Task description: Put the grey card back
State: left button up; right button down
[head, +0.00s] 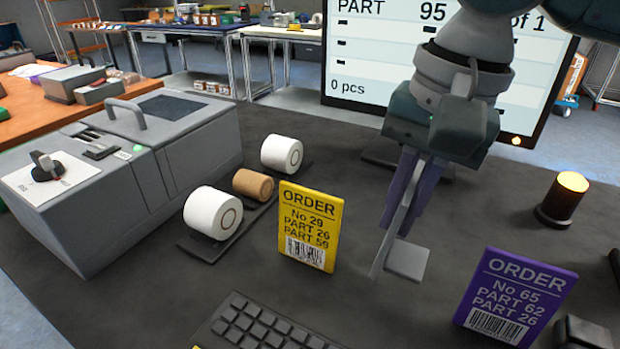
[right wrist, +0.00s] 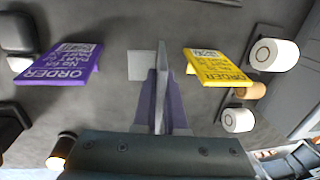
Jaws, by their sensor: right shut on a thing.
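My right gripper (head: 403,208) points down over the dark table and is shut on the grey card (head: 384,252), a thin plate seen nearly edge-on. The card stands upright between the purple fingers, and its face cannot be read. A light grey square piece (head: 407,261) sits against its lower part, like a foot. In the right wrist view the card (right wrist: 162,58) shows as a thin strip between the fingers (right wrist: 160,85). I cannot tell whether its lower edge touches the table. My left gripper is not in view.
A yellow order card (head: 309,228) stands left of the gripper, a purple order card (head: 516,297) right of it. White rolls (head: 213,212) and a brown roll (head: 254,184) lie further left, beside a grey machine (head: 190,150). A keyboard (head: 262,325) is in front, a lit lamp (head: 563,198) at right.

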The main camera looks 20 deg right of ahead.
aim_at(389, 258)
notch_tip(389, 258, down, 4)
jog(key=shift+f+b, duration=0.25)
jog(key=shift+b, duration=0.2)
jog(key=shift+f, duration=0.3)
jog(key=shift+f, duration=0.1)
jog(key=c, duration=1)
grip_release()
